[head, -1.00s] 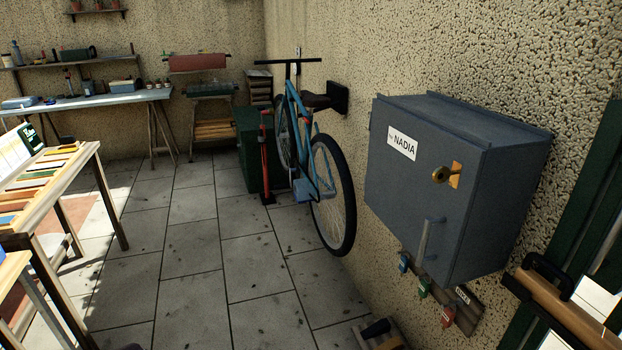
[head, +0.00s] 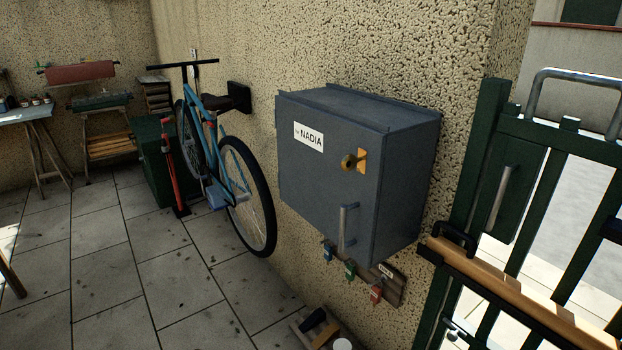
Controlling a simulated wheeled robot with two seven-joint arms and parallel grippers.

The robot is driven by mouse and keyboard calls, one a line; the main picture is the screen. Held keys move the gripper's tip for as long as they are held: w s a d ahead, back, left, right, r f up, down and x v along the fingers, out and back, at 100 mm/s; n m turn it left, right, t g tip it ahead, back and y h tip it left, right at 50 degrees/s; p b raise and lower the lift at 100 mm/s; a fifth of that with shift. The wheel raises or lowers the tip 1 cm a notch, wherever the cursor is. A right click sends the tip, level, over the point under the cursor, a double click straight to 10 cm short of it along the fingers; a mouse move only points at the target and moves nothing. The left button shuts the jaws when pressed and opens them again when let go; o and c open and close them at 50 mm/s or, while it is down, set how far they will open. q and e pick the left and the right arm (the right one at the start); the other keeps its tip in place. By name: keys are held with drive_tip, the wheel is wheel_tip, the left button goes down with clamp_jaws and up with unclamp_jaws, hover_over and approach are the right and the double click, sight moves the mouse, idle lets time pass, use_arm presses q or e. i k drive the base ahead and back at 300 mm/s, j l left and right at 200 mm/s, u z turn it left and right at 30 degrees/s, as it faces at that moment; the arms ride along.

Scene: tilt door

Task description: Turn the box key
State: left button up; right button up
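The grey-blue metal box (head: 330,185) hangs on the rough wall, its door facing left and toward me. A white label (head: 309,137) on its door reads "NADIA". A grey bar handle (head: 345,226) stands upright low on the door. The door looks closed. Neither of my grippers shows in the head view.
A green gate (head: 490,150) with a wooden bar (head: 500,290) stands at right. A blue bicycle (head: 215,140) hangs at left. The paved floor (head: 130,260) is mostly clear at lower left.

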sight(349, 161)
drive_tip(key=z, duration=0.55)
drive_tip(key=i+j+z, duration=0.15)
drive_tip(key=j+z, duration=0.2)
drive_tip(key=i+j+z, duration=0.1)
drive_tip(key=j+z, duration=0.25)
drive_tip(key=j, duration=0.15)
drive_tip(key=j+z, duration=0.4)
drive_tip(key=i+j, duration=0.05)
